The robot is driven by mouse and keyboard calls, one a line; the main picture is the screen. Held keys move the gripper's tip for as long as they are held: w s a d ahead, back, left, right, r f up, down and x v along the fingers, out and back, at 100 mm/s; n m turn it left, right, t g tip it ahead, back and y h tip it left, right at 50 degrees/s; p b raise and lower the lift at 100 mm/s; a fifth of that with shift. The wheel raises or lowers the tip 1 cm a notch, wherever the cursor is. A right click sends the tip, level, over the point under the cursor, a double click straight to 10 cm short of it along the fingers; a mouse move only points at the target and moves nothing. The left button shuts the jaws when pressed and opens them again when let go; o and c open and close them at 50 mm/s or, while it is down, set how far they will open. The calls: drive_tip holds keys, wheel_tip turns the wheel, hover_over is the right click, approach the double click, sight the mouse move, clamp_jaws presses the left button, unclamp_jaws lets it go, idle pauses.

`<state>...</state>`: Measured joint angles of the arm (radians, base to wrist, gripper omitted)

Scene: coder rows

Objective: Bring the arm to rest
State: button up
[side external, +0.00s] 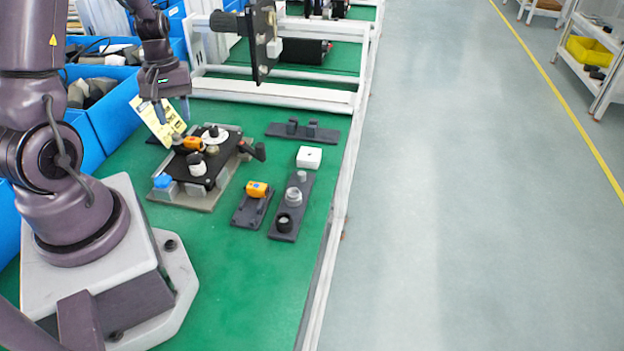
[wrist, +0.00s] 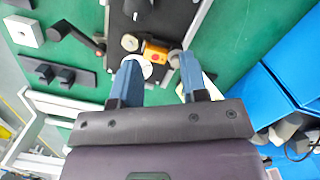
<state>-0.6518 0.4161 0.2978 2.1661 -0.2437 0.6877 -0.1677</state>
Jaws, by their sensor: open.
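My gripper (side external: 174,106) is above the far left part of a black fixture plate (side external: 184,164) on the green bench. In the wrist view my gripper (wrist: 157,80) shows two blue-grey fingers spread apart with nothing held between them. An orange part (side external: 193,143) sits on the plate below the fingers; it also shows in the wrist view (wrist: 155,51), beyond the fingertips. A yellow tag (side external: 158,121) shows just below the gripper in the side view. Whether it touches a finger I cannot tell.
Blue bins (side external: 112,100) stand along the left. To the right lie a dark tray with another orange part (side external: 257,189), a grey strip with round parts (side external: 290,212), a white block (side external: 309,157) and a dark holder (side external: 302,131). The front bench surface (side external: 245,280) is clear.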

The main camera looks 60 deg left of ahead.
drive_tip(key=d+r+m+t+y, duration=0.1)
drive_tip(key=d+r+m+t, duration=0.5)
drive_tip(key=d+r+m, duration=0.8)
drive_tip(key=d+r, duration=0.6)
drive_tip(key=d, duration=0.4)
drive_tip(key=shift+d+m, duration=0.15)
drive_tip(key=shift+m, duration=0.25)
